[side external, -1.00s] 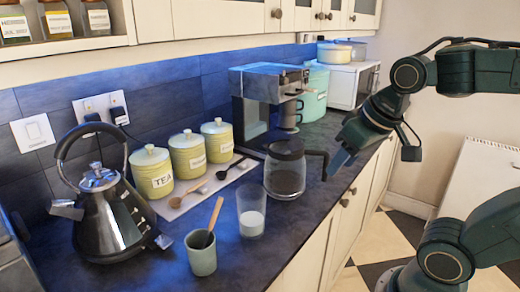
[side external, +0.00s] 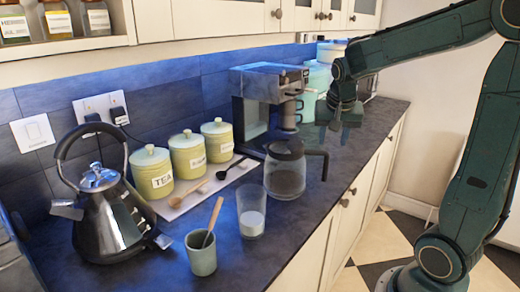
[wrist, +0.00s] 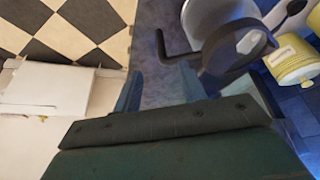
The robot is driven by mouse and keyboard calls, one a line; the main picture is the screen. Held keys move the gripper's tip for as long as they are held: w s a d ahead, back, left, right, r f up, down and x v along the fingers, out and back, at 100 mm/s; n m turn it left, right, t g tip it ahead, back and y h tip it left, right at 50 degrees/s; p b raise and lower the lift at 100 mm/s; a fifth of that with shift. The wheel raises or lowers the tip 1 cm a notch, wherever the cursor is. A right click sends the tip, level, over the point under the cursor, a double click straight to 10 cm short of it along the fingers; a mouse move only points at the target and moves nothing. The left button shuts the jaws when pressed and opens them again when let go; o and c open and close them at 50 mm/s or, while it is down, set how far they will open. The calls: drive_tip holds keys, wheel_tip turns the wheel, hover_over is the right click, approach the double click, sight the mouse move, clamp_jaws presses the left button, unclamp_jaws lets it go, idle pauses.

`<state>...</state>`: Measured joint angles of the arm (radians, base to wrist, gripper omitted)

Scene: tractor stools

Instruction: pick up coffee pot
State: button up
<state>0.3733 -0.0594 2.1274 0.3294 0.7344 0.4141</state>
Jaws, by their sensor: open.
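The coffee pot (side external: 285,172) is a clear glass jug with a dark lid and a black handle on its right side. It stands upright on the dark worktop in front of the coffee machine. In the wrist view its dark lid (wrist: 235,48) is at upper right and its handle points left, just beyond my fingers. My gripper (side external: 338,125) is above the worktop, behind and to the right of the pot, apart from it. In the wrist view my gripper (wrist: 160,88) is open and empty.
The coffee machine (side external: 262,100) stands close behind the pot. A glass of white contents (side external: 251,212), a green cup with a wooden utensil (side external: 201,254), a kettle (side external: 105,215) and labelled canisters (side external: 187,155) stand to the left. The worktop edge is close on the right.

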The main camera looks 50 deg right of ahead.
sight(326, 166)
drive_tip(key=shift+x, duration=4.1)
drive_tip(key=shift+x, duration=2.75)
clamp_jaws()
